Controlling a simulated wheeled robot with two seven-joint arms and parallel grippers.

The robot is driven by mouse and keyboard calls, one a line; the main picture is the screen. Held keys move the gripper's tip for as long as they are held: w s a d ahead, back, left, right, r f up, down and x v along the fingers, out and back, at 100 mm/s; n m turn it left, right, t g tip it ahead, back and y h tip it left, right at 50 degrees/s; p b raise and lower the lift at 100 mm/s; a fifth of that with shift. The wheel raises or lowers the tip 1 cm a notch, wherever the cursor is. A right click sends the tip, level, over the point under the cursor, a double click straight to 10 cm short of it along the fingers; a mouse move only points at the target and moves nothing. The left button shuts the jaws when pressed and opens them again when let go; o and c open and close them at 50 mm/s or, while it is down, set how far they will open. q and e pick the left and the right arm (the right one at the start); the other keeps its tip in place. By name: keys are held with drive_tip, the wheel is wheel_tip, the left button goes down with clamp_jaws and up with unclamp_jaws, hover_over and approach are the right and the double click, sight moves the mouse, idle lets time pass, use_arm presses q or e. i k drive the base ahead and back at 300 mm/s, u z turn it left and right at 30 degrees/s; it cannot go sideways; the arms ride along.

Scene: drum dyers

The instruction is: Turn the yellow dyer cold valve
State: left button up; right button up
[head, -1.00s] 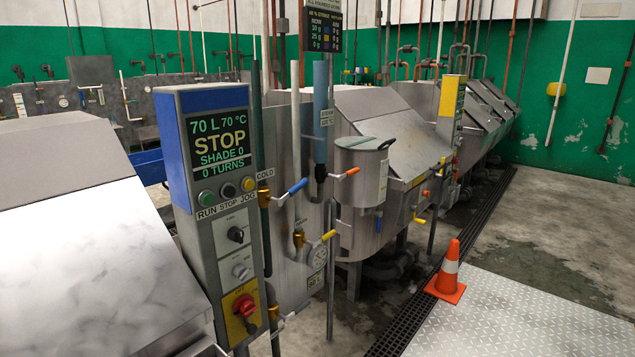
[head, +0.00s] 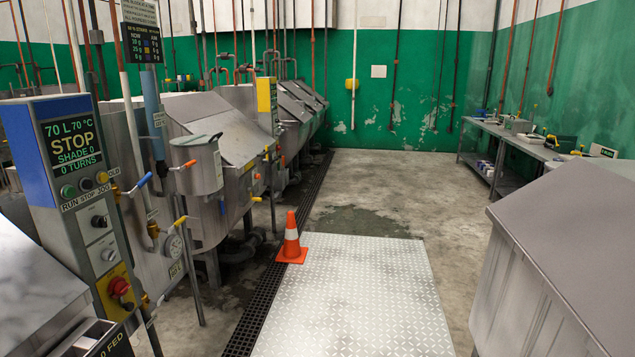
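The yellow dyer is a grey steel machine (head: 218,128) in the middle left of the head view, behind the nearer blue dyer. Its control post has a yellow top (head: 266,94). An orange handle (head: 257,176) and a yellow handle (head: 256,199) show small at its front side. I cannot make out its cold valve. The nearer dyer's post has a blue top (head: 17,135); beside it is a valve with a blue handle (head: 145,180), by a partly covered COLD label. Neither of my grippers is in view.
An orange traffic cone (head: 291,240) stands by the floor grate (head: 262,318), at the corner of a patterned metal plate (head: 350,300). Open concrete floor (head: 385,180) lies beyond. A steel machine (head: 570,250) fills the lower right. A workbench (head: 510,145) stands at the right wall.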

sight(139, 185)
drive_tip(key=z, duration=0.2)
drive_tip(key=i, duration=1.7)
drive_tip(key=u, duration=0.45)
drive_tip(key=i, duration=1.65)
drive_tip(key=u, duration=1.85)
drive_tip(key=i, duration=0.75)
drive_tip(key=u, duration=0.6)
